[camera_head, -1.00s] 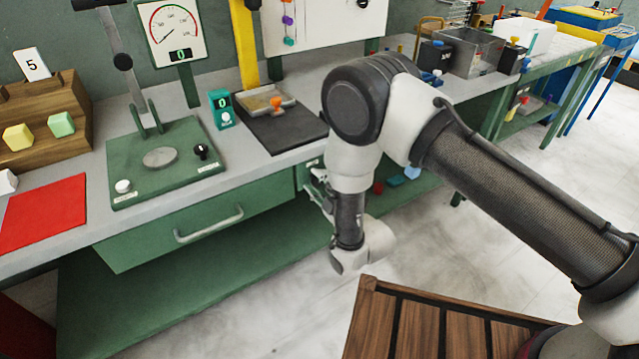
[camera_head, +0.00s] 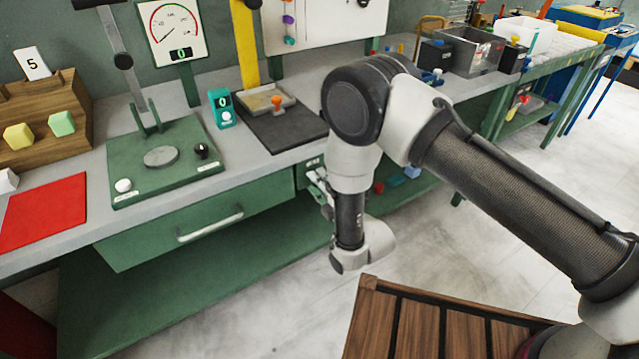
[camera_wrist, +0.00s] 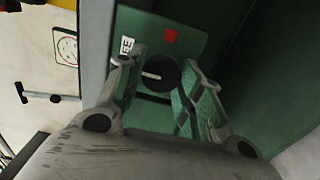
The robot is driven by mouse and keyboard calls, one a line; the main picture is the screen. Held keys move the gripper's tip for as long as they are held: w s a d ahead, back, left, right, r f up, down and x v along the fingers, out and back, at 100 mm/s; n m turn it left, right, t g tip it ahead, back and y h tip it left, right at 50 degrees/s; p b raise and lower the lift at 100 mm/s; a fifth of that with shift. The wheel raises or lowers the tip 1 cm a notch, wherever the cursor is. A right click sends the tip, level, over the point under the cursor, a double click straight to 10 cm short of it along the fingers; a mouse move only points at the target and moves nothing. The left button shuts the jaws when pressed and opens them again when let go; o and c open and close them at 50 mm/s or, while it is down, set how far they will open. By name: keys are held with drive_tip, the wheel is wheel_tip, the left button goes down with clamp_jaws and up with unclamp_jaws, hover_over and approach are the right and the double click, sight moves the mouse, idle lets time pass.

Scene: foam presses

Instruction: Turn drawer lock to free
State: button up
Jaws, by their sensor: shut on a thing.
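The drawer lock is a round black knob (camera_wrist: 158,76) with a white pointer line, on a green plate (camera_wrist: 143,30) beside the drawer. In the wrist view the pointer lies nearly level, toward the left. In the head view my gripper (camera_head: 318,185) is at the bench front, and my arm hides the knob.
A green press base (camera_head: 165,160), a red mat (camera_head: 43,212) and a dark mat (camera_head: 285,128) lie on the bench. A wooden slatted surface (camera_head: 420,330) is below my arm.

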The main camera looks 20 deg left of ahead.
drive_tip(key=shift+s, duration=0.1)
drive_tip(key=shift+c, duration=0.2)
drive_tip(key=o, duration=1)
drive_tip(key=v, duration=0.7)
drive_tip(key=shift+s+d, duration=0.15)
